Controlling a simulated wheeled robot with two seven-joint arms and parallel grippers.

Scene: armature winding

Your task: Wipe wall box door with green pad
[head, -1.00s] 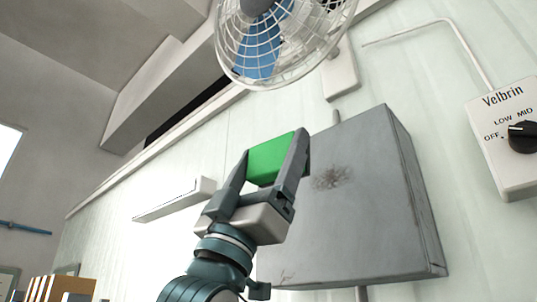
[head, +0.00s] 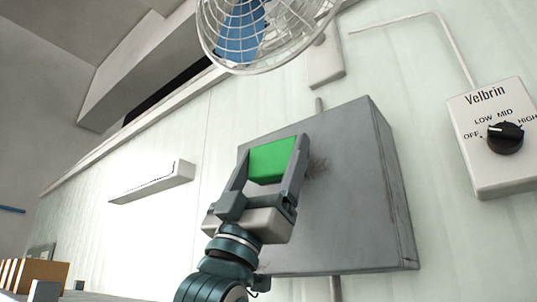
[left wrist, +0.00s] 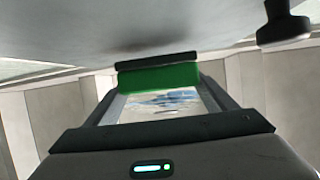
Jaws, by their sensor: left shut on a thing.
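The grey wall box (head: 350,200) is fixed on the pale wall, with its door facing me. A dark smudge (head: 318,166) on the door shows just right of my gripper and is partly hidden by its finger. My left gripper (head: 272,160) is shut on the green pad (head: 271,160) and holds it in front of the upper left part of the door. In the left wrist view the green pad (left wrist: 158,78) sits between the fingertips, close to the grey door surface (left wrist: 130,25). I cannot tell whether the pad touches the door. My right gripper is not in view.
A caged fan (head: 262,30) hangs above the box. A Velbrin control box (head: 495,140) with a dark knob is on the wall at right. A white wall unit (head: 152,182) is at left. Brown folders (head: 35,274) stand at lower left.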

